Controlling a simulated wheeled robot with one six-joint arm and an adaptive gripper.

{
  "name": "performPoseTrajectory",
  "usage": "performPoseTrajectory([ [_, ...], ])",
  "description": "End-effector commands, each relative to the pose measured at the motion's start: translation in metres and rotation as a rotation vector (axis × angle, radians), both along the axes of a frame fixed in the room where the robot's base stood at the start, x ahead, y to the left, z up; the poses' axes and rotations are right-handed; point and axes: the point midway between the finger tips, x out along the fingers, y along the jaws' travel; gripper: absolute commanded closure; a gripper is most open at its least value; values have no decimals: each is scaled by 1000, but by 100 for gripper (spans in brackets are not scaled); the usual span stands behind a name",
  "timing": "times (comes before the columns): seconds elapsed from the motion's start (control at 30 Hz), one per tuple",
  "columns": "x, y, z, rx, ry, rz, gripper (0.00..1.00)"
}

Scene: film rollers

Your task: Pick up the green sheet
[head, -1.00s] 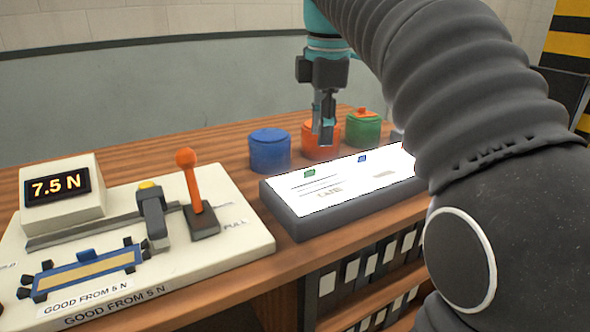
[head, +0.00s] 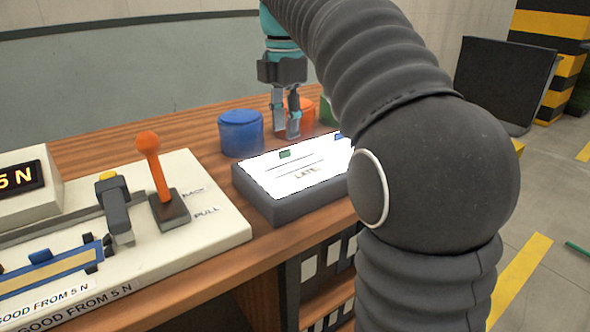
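A small green sheet (head: 285,154) lies on the bright white top of the light box (head: 262,180), near its back left part. A small blue piece (head: 338,136) lies farther right on the same box, partly hidden by my arm. My gripper (head: 286,134) points down behind the light box, in front of the orange pot. Its two fingers stand apart with nothing visible between them. It is apart from the green sheet, which appears just below the fingertips in this view; the exact distance is hard to tell.
A blue pot (head: 240,133), an orange pot (head: 306,112) and a partly hidden green pot (head: 327,112) stand behind the light box. A cream tester with an orange lever (head: 152,165) stands at left. A dark panel (head: 505,80) stands at right. A green stick-like thing (head: 578,248) lies on the floor.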

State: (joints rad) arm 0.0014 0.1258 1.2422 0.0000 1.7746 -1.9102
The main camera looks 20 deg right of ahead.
Motion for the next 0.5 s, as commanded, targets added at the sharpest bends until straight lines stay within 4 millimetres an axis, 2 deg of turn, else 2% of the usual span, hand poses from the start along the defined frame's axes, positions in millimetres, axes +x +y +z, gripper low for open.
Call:
performPoseTrajectory([
  [0.17, 2, 1, -12, 0, 0, 0, 64],
  [0.4, 6, 2, -45, 0, 0, 0, 64],
  [0.5, 6, 2, -52, 0, -1, 0, 64],
])
